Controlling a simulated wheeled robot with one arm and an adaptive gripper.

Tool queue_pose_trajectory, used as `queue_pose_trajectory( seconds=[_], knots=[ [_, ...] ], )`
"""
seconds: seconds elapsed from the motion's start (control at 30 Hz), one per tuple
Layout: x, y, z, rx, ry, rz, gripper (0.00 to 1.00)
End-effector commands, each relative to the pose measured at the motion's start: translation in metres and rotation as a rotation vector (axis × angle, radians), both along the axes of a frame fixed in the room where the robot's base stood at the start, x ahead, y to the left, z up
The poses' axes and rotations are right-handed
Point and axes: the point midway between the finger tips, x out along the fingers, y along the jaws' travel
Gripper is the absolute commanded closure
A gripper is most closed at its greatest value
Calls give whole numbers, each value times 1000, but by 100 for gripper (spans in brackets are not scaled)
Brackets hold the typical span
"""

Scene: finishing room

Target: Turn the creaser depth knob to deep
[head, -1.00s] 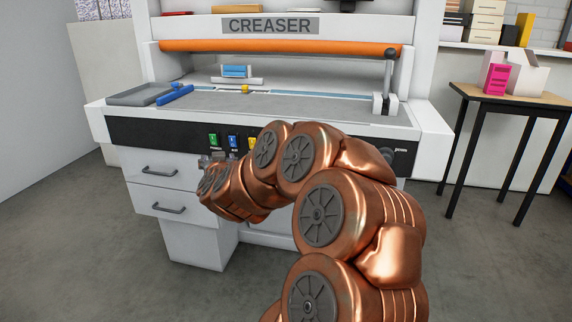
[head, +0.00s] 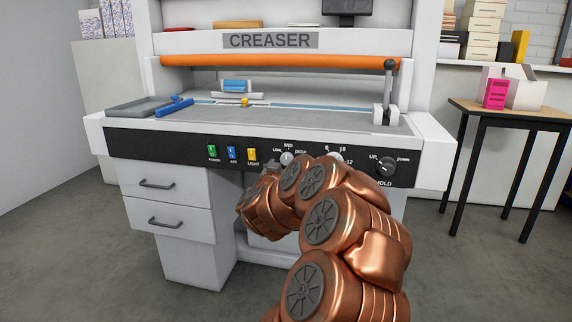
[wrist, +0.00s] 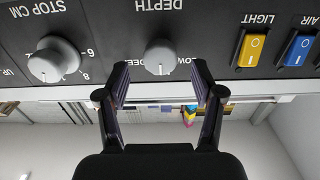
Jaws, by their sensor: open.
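The creaser's depth knob (head: 287,158) is a light grey round knob on the black front panel (head: 130,144), with LOW, MID and DEEP marks around it. In the upside-down wrist view the depth knob (wrist: 159,57) sits below the DEPTH label, centred between the fingertips. My gripper (wrist: 161,74) is open, one dark finger to each side of the knob, and appears not to touch it. I cannot tell which mark the knob points to. In the head view my copper arm hides most of the gripper, just below the panel.
The stop knob (wrist: 54,60) lies left of the fingers in the wrist view, and the yellow light switch (wrist: 251,47) and blue air switch (wrist: 299,49) lie to the right. A black hold knob (head: 387,167) is farther along the panel. Drawers (head: 165,206) are below left.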

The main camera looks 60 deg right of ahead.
Motion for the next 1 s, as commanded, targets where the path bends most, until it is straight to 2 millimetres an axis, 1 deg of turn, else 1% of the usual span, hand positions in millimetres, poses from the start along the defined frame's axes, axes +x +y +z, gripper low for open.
queue_pose_trajectory(
  seconds=[0.1, 0.33, 0.47, 0.7, 1.0],
  knots=[
    [4, -15, 0, -3, -2, -4, 33],
    [13, -33, -1, 0, 0, 0, 33],
    [14, -37, 0, -1, 0, -1, 33],
    [14, -38, 0, -1, -1, 0, 33],
    [14, -38, 0, -1, -1, 0, 64]
  ],
)
